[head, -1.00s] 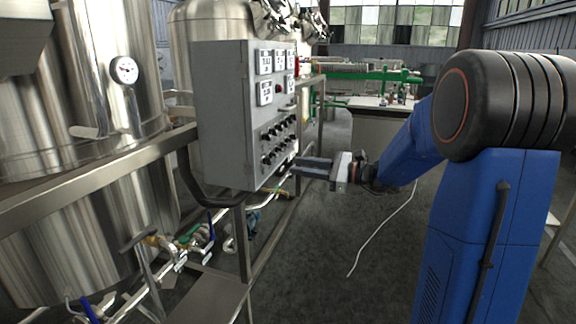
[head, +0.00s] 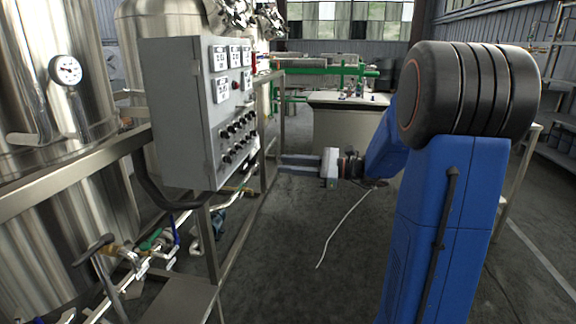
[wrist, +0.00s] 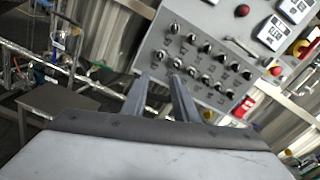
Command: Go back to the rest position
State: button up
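My gripper (head: 281,164) is held out level at mid-height in the head view, pointing left toward the grey control panel (head: 168,115). A gap shows between its fingertips and the panel's edge in the picture. In the wrist view, the two fingers of my gripper (wrist: 159,80) stand apart with nothing between them. The panel's face with rows of black knobs (wrist: 205,55) lies beyond them. My blue arm stands on the right of the head view and its elbow is bent.
Steel tanks (head: 60,110) and a frame rail (head: 75,170) stand on the left, with valves and pipes (head: 150,245) below. A pale cabinet (head: 345,130) stands further back.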

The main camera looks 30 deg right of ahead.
jog(key=s+a+f+n+g+h, duration=0.25)
jog(key=s+a+n+g, duration=0.2)
jog(key=s+a, duration=0.35)
jog(key=s+a+f+n+g+h, duration=0.2)
jog(key=s+a+f+n+g, duration=0.25)
jog(key=s, duration=0.55)
jog(key=s+d+f+n+t+h, duration=0.1)
jog(key=s+d+f+n+h, duration=0.1)
jog(key=s+n+h, duration=0.3)
jog(key=s+d+f+n+t+h, duration=0.2)
jog(key=s+n+h, duration=0.3)
jog(key=s, duration=0.5)
jog(key=shift+d+f+n, duration=0.65)
jog(key=shift+d+n, duration=0.05)
jog(key=shift+n, duration=0.4)
